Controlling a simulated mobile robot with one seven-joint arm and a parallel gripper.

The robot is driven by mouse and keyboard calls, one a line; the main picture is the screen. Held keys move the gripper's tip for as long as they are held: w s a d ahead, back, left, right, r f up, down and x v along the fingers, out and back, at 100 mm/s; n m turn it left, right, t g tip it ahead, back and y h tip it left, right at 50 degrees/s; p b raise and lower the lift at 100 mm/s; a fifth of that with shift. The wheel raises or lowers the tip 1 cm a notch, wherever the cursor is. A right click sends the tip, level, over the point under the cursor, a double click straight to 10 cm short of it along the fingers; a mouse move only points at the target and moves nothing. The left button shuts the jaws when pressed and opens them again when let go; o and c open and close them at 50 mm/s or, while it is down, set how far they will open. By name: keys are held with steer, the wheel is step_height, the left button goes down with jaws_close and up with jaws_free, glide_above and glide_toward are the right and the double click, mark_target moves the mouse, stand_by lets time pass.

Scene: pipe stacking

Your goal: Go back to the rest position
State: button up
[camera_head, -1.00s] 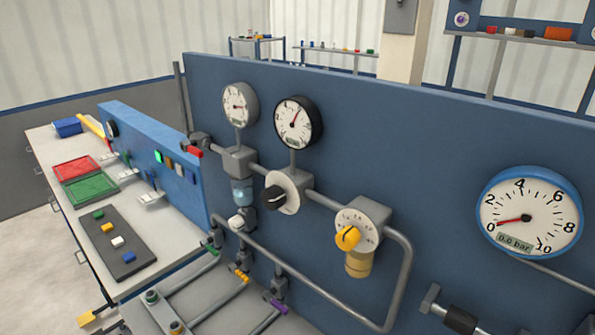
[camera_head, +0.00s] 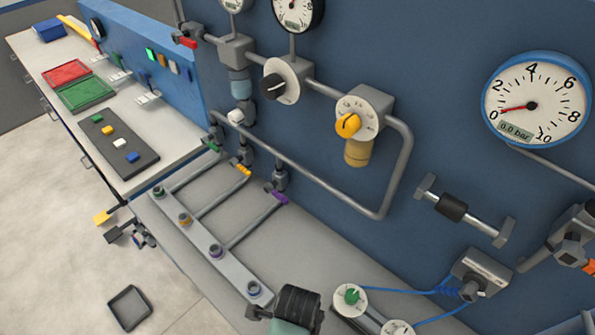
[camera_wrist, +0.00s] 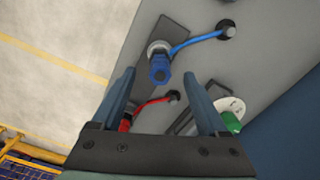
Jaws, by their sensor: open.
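My gripper (camera_wrist: 160,75) shows in the wrist view with its two dark blue fingers spread apart and nothing held between them. A blue connector (camera_wrist: 159,70) with a blue hose lies beyond the fingertips, and I cannot tell how far away it is. A red hose (camera_wrist: 153,102) shows in the gap between the fingers. A white dial with a green knob (camera_wrist: 231,121) is right of the right finger. I cannot make out my gripper for certain in the head view.
The blue panel (camera_head: 440,130) carries pipes, gauges and a yellow knob (camera_head: 347,124). A grey bench (camera_head: 320,255) runs below it with a pipe manifold (camera_head: 210,245). Left is a worktable with red (camera_head: 67,73) and green trays (camera_head: 84,93). A dark tray (camera_head: 130,306) lies on the floor.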

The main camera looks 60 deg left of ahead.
step_height(320, 180, up, 8)
steer(key=shift+f, duration=0.25)
